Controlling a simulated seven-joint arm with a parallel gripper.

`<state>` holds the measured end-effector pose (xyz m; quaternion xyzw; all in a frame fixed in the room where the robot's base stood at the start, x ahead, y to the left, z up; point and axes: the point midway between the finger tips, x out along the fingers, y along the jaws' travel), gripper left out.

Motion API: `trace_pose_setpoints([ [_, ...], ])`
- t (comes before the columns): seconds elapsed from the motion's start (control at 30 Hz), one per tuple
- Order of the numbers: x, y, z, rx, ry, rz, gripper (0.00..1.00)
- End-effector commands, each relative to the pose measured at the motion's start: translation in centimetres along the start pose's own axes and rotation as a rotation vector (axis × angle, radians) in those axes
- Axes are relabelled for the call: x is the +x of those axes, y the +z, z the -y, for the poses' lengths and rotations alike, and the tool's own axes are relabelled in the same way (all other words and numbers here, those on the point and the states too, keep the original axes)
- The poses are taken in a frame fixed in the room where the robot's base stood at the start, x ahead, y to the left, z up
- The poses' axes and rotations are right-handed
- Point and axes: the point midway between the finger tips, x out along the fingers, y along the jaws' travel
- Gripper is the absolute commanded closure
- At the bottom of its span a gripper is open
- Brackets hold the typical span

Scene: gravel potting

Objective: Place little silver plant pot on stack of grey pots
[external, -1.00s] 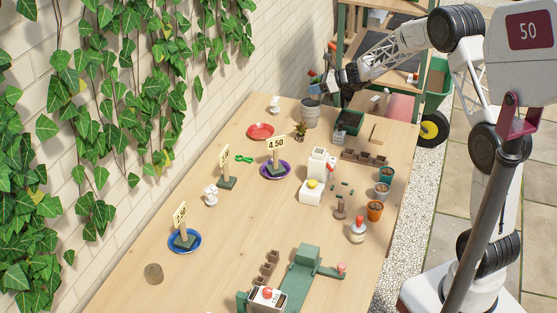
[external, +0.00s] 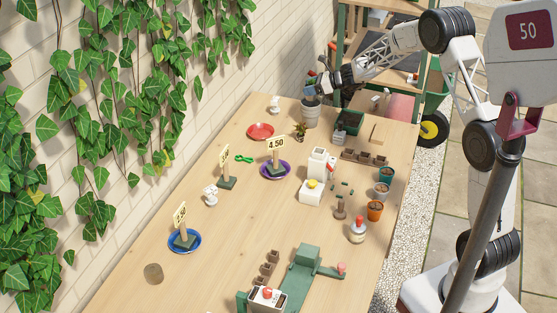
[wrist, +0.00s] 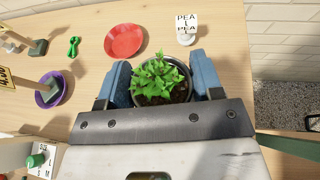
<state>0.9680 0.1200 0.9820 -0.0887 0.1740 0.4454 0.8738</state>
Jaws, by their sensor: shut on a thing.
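The little silver plant pot (wrist: 188,92) has a grey rim, dark soil and a leafy green plant. It sits between the blue fingers of my gripper (wrist: 160,84) in the wrist view, and the gripper is shut on it. In the external view my gripper (external: 313,88) is at the far end of the table, just above the stack of grey pots (external: 310,117). The stack stands upright on the table. It is hidden under the held pot in the wrist view. I cannot tell whether the pot touches the stack.
A red saucer (external: 260,131) and a small white sign holder (external: 274,104) stand left of the stack. A small potted plant (external: 300,134) is close in front of it. A dark green tray (external: 348,122) is to its right.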

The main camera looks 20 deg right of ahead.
Motion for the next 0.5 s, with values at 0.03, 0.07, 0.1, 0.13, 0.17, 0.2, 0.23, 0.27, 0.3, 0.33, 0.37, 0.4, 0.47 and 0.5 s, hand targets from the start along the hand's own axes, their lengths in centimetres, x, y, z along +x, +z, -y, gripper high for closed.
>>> trace_pose_setpoints([
  [0.03, 0.21, -0.48, 0.01, 0.002, 0.000, 0.000, 0.66],
  [0.07, 0.31, -0.71, 0.01, 0.002, 0.000, 0.000, 0.66],
  [0.1, 0.41, -0.96, 0.02, 0.001, 0.000, 0.000, 0.66],
  [0.13, 0.47, -1.11, 0.01, 0.000, 0.000, 0.000, 0.66],
  [0.17, 0.52, -1.22, 0.02, 0.000, 0.000, 0.001, 0.66],
  [0.2, 0.55, -1.30, 0.01, -0.001, 0.000, 0.001, 0.66],
  [0.23, 0.56, -1.33, 0.01, -0.001, 0.000, 0.001, 0.66],
  [0.27, 0.56, -1.33, 0.01, -0.001, 0.000, 0.001, 0.66],
  [0.3, 0.56, -1.32, 0.01, -0.001, 0.000, 0.001, 0.66],
  [0.33, 0.56, -1.33, 0.01, -0.001, 0.000, 0.001, 0.66],
  [0.37, 0.56, -1.33, 0.01, -0.001, 0.000, 0.001, 0.66],
  [0.4, 0.56, -1.33, 0.01, -0.001, 0.000, 0.001, 0.66],
  [0.47, 0.56, -1.34, 0.01, -0.001, 0.000, 0.001, 0.66],
  [0.5, 0.58, -1.39, 0.01, -0.001, 0.000, 0.001, 0.66],
])
